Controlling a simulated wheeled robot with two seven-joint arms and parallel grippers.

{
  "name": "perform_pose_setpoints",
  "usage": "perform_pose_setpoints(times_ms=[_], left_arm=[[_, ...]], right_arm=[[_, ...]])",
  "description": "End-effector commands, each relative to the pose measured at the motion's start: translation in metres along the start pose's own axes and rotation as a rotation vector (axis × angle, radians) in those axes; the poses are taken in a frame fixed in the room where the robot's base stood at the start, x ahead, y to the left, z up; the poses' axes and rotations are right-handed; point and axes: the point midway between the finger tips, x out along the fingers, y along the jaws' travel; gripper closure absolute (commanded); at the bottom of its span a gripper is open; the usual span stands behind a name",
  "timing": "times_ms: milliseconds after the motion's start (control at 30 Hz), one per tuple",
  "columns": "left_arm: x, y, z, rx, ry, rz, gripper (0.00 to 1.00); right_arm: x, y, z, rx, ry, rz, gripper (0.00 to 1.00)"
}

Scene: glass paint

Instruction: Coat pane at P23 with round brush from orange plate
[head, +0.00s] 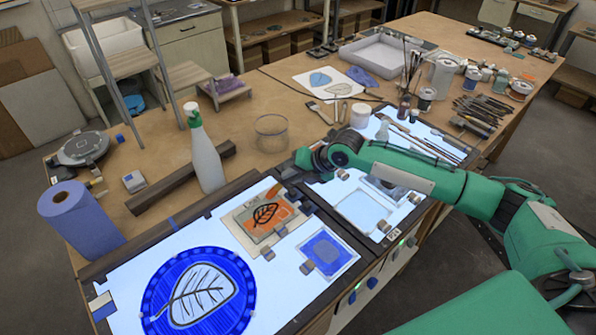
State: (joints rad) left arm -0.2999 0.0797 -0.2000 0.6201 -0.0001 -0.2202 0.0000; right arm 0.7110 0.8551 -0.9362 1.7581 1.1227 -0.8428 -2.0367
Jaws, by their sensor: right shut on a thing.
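A pane with orange paint around a black leaf outline (262,214) lies on the lit left panel (130,279). My right gripper (282,186) reaches in from the right, just above the far edge of the orange pane. It is shut on a thin thing with an orange-brown end (273,191), which looks like a brush; its tip and any contact with the pane are unclear. No P23 label is readable. My left gripper is out of view.
A large blue disc with a white leaf (200,292) fills the front left. A spray bottle (205,155), blue paper roll (80,217), dark bar (180,181) and glass bowl (272,133) stand behind. Clear panes (362,212) lie on the right panel. Jars and brushes crowd the right.

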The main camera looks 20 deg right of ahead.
Motion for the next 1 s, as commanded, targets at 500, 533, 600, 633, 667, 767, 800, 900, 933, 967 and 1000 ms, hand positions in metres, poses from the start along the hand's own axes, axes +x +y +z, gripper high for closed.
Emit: perform_pose_setpoints(times_ms=[500, 533, 600, 633, 667, 767, 800, 900, 933, 967, 1000], left_arm=[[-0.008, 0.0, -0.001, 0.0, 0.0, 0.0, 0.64], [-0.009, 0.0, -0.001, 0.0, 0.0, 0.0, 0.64], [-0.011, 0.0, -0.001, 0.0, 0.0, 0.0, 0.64], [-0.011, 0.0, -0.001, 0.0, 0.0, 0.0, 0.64], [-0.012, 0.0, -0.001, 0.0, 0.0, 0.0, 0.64], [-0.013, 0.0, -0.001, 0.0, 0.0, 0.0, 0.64], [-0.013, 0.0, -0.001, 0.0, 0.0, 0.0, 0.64], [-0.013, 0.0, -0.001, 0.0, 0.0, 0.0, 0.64], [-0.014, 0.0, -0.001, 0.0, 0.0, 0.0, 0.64], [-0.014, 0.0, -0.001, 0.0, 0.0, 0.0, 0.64], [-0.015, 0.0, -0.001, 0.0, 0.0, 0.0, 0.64]], right_arm=[[0.009, 0.015, -0.022, -0.001, 0.004, -0.001, 1.0], [0.01, 0.017, -0.024, -0.001, 0.003, -0.001, 1.0], [0.011, 0.02, -0.028, 0.0, 0.004, -0.002, 1.0], [0.012, 0.021, -0.03, 0.0, 0.004, -0.002, 1.0], [0.013, 0.023, -0.031, -0.001, 0.004, -0.002, 1.0], [0.014, 0.025, -0.035, 0.0, 0.003, -0.002, 1.0], [0.014, 0.026, -0.035, 0.001, 0.003, -0.002, 1.0], [0.015, 0.027, -0.037, 0.0, 0.003, -0.002, 1.0], [0.015, 0.028, -0.038, 0.0, 0.003, -0.002, 1.0], [0.016, 0.029, -0.039, -0.001, 0.003, -0.002, 1.0], [0.016, 0.031, -0.041, -0.001, 0.003, -0.002, 1.0]])
